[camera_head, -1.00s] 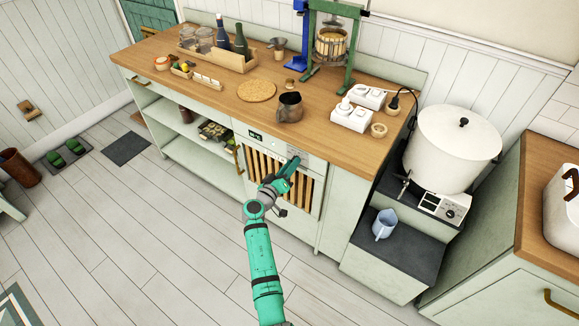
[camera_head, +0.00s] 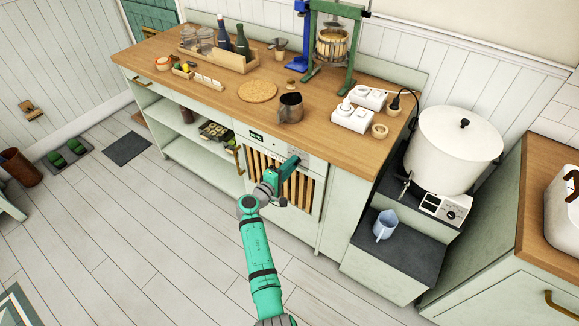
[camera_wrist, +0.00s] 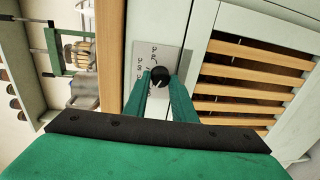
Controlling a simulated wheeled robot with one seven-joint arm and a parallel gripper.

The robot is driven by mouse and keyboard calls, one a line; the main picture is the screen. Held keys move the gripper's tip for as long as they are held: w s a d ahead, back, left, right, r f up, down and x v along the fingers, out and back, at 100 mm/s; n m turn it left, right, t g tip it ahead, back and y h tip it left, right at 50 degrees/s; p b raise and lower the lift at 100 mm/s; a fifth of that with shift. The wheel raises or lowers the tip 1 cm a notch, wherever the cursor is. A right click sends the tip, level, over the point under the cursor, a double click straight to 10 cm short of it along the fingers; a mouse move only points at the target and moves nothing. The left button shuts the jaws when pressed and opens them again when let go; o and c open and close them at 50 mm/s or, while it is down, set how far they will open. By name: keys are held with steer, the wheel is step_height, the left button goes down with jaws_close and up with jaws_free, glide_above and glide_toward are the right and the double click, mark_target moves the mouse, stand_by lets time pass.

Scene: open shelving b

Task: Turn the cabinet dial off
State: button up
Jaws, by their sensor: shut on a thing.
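The cabinet dial (camera_wrist: 161,77) is a round black knob with a pale pointer line, on a light metal plate (camera_wrist: 146,54) with printed marks. My gripper (camera_wrist: 162,86) is at the dial, its two green fingers on either side of the knob and shut on it. In the head view my gripper (camera_head: 292,164) reaches the upper right of the slatted cabinet front and hides the dial. The slatted door (camera_head: 264,168) lies below and left of the plate; its wooden slats also show in the wrist view (camera_wrist: 250,88).
A dark green display (camera_head: 257,137) sits left of the plate. The wooden countertop (camera_head: 220,105) runs just above, with a metal jug (camera_head: 290,108) near its edge. A large white pot (camera_head: 452,148) stands to the right. The floor in front is clear.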

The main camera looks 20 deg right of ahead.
steer(key=shift+d+r+n, duration=0.1)
steer(key=shift+d+n, duration=0.2)
steer(key=shift+n, duration=0.1)
steer(key=o, duration=1.1)
steer(key=shift+a, duration=0.15)
steer(key=shift+a, duration=0.1)
steer(key=v, duration=1)
steer(key=shift+s+a, duration=0.15)
steer(key=shift+a, duration=0.15)
